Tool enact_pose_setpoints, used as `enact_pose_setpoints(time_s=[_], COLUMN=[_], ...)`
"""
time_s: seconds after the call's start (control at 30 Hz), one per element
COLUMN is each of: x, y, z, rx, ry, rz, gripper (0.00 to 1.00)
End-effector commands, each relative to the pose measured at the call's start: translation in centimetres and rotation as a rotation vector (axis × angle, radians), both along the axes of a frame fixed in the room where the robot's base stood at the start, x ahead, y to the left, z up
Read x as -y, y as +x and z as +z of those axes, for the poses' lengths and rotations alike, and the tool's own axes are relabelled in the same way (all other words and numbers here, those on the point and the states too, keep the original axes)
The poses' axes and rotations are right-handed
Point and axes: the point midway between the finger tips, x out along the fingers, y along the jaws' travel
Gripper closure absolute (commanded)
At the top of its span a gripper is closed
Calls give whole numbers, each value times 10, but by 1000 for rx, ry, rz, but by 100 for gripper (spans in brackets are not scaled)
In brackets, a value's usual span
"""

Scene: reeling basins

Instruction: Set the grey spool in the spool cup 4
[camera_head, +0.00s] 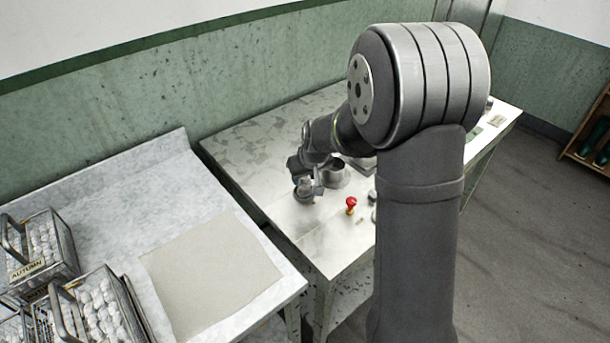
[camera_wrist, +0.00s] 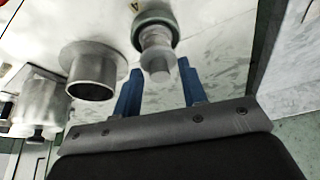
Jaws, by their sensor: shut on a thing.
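The grey spool (camera_wrist: 158,48) is between the two blue fingers of my gripper (camera_wrist: 160,67), which is shut on it. The spool's far end overlaps the round green-grey rim of a cup (camera_wrist: 153,19) marked with a 4, spool cup 4. Whether the spool rests on the cup's floor or is still just above it, I cannot tell. In the head view my gripper (camera_head: 306,178) is low over the bench, with the spool (camera_head: 305,185) small below it and the cup (camera_head: 303,198) beneath. The cup's inside is hidden.
A flanged metal cylinder (camera_wrist: 93,78) stands close beside the cup, with a grey metal pot (camera_wrist: 36,107) further left. A red knob (camera_head: 351,202) stands on the bench nearby. A second table at left holds wire baskets (camera_head: 97,306) of white cocoons and a bare mat (camera_head: 210,275).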

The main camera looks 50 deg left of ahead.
Motion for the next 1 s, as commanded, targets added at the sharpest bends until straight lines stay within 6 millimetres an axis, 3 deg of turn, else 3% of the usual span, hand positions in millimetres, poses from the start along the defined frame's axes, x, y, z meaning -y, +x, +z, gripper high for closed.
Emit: enact_pose_setpoints(time_s=[0.33,0.37,0.47,0.67,0.8,1.0], x=[0,0,0,0,0,0], y=[0,0,0,0,0,0], z=[-1,-1,-1,-1,-1,-1], rx=[0,0,0,0,0,0], ry=[0,0,0,0,0,0], rz=[0,0,0,0,0,0], gripper=[84,56,36,36,14,14])
